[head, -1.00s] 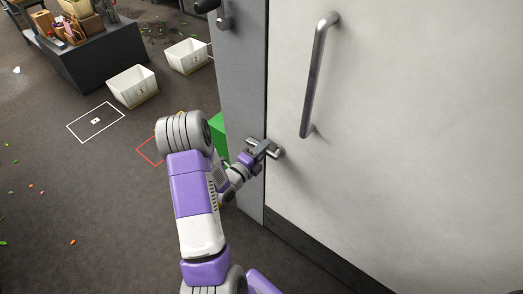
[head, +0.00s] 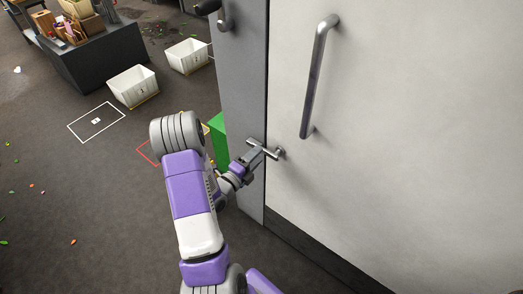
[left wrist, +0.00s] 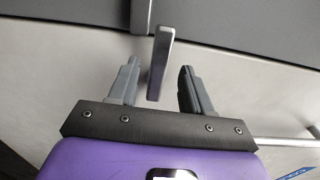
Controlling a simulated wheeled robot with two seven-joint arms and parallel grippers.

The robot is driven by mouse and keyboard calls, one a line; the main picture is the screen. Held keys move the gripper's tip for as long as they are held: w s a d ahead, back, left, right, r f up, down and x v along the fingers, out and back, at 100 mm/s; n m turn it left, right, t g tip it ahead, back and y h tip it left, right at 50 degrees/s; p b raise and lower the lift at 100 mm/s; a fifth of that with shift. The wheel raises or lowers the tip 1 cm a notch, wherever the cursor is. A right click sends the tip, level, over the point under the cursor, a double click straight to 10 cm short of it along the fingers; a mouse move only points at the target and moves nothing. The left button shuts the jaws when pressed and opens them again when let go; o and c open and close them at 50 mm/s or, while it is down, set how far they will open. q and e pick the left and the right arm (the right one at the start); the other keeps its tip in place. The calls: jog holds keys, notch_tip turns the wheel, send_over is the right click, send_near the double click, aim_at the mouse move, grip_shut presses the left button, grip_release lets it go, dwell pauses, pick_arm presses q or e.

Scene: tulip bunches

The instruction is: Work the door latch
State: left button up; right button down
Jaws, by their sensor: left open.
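The white door (head: 420,130) fills the right of the head view. Its small metal latch lever (head: 268,151) sits low at the door's left edge, beside the grey frame (head: 240,110). My left gripper (head: 255,155) is at the lever. In the left wrist view, the left gripper (left wrist: 160,88) is open, with one finger on each side of the lever (left wrist: 160,62). Gaps show between the lever and both fingers, so it is not clamped. My right gripper is not in view.
A long vertical pull handle (head: 316,80) stands out from the door above and right of the latch. A green object (head: 219,140) is partly hidden behind my left arm. White bins (head: 133,86) stand at upper left. The floor at left is mostly clear.

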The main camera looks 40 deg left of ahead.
pick_arm(q)
jog(key=shift+s+d, duration=0.1)
jog(key=shift+s, duration=1.6)
